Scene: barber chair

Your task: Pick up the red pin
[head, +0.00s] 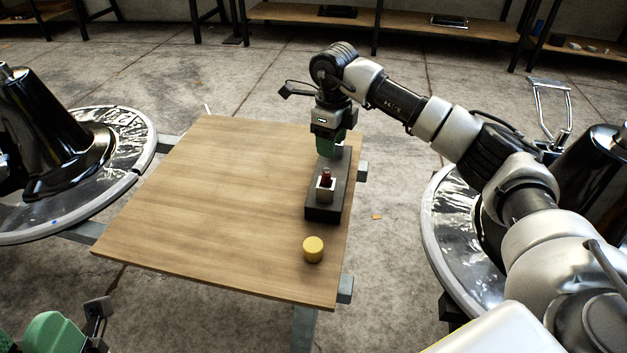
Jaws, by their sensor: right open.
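The red pin (326,175) stands upright in a small light grey block (325,191). The block sits on a long dark base (322,213) near the right edge of the wooden table (210,215). My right gripper (328,154), with green fingers, points down over the far part of the base, just behind and above the pin. It is open and apart from the pin. Part of my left gripper (62,333) shows at the bottom left corner, off the table and far from the pin; its jaws are not clear.
A yellow cylinder (313,249) stands on the table in front of the dark base. The left and middle of the table are clear. Barber chair bases stand on the floor at the left (60,150) and right (455,235). Shelves (420,28) line the back.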

